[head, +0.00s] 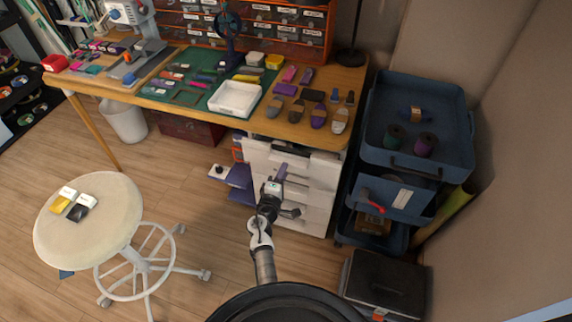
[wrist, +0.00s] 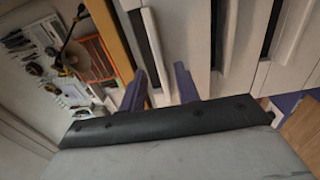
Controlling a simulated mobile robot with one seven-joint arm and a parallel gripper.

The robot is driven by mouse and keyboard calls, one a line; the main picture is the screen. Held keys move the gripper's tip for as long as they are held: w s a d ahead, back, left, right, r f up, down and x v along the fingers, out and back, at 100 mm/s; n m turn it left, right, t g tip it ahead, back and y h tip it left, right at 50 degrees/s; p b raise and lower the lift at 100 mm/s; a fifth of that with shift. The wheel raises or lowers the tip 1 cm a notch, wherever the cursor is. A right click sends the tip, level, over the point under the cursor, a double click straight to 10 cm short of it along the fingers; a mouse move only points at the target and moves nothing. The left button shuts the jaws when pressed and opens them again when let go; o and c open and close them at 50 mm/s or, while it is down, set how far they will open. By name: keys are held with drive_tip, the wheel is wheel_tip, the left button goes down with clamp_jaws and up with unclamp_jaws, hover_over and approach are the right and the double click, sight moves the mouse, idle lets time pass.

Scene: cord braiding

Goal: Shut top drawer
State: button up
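The white drawer unit (head: 314,196) stands under the right end of the workbench, with several stacked fronts. Its top drawer (head: 262,152) lies just below the bench top; dark gaps show along it, and I cannot tell exactly how far out it stands. My gripper (head: 281,172) is in front of the upper drawers, partly covering them. In the wrist view my gripper (wrist: 160,82) has its two purple fingers apart with nothing held between them. White drawer fronts (wrist: 187,35) with dark slots lie close beyond the fingertips; contact cannot be told.
A blue cart (head: 384,157) stands close on the right. A round stool (head: 110,232) is at the left. Purple items (head: 238,180) lie left of the drawers.

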drive_tip(key=x, duration=0.3)
drive_tip(key=shift+w, duration=0.15)
clamp_jaws()
idle(0.3)
